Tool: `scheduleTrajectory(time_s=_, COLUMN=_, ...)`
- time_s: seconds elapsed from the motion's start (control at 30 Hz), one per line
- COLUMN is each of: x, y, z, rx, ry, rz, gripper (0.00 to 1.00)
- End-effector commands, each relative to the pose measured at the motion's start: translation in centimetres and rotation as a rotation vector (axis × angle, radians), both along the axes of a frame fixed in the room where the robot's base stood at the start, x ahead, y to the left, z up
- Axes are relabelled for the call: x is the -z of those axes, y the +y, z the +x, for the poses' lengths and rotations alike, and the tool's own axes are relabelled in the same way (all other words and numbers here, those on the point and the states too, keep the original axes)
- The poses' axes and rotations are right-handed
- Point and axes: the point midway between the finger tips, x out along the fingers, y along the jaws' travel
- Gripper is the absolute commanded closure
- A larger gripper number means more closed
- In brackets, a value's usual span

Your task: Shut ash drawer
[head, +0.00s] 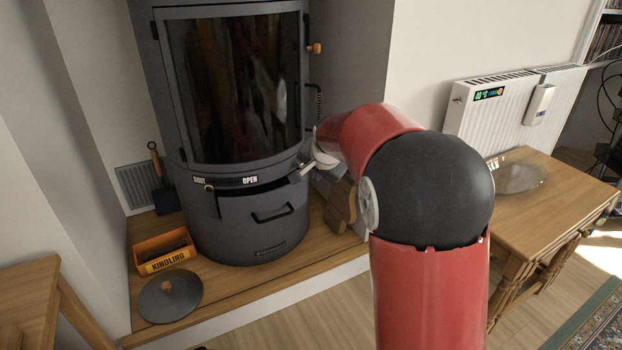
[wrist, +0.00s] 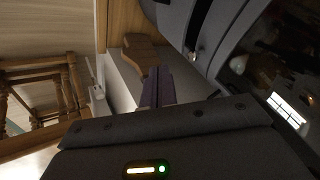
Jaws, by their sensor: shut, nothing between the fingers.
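The dark grey stove (head: 240,90) stands on a wooden hearth. The ash drawer (head: 262,225) is the curved front low on the stove, with a black handle (head: 272,214). A dark gap shows along its top edge, so it appears to stand slightly out; how far I cannot tell. My gripper (head: 304,170) is beside the stove's right side, near the drawer's upper right corner and apart from the handle. Its wrist partly hides it. In the wrist view my gripper (wrist: 158,87) is shut and empty, with the curved stove body (wrist: 235,35) to its right.
An orange kindling box (head: 163,254) and a round grey lid (head: 170,296) lie left of the stove. Logs (head: 340,207) lie to its right, under my arm. A wooden table (head: 545,205) with a glass dish (head: 518,176) stands at the right. Floor in front is clear.

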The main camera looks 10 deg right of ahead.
Motion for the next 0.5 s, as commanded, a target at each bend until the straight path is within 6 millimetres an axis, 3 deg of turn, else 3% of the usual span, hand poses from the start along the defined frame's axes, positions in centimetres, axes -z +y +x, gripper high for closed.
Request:
scheduleTrajectory(time_s=0.27, x=1.7, y=-4.2, z=-0.5, rx=0.195, ry=-0.16, rz=0.064, gripper=1.0)
scheduleTrajectory(time_s=0.37, x=2.4, y=-3.7, z=-1.4, rx=0.213, ry=-0.239, rz=0.187, gripper=1.0)
scheduleTrajectory(time_s=0.5, x=3.1, y=-0.9, z=-3.6, rx=0.182, ry=-0.27, rz=0.411, gripper=1.0)
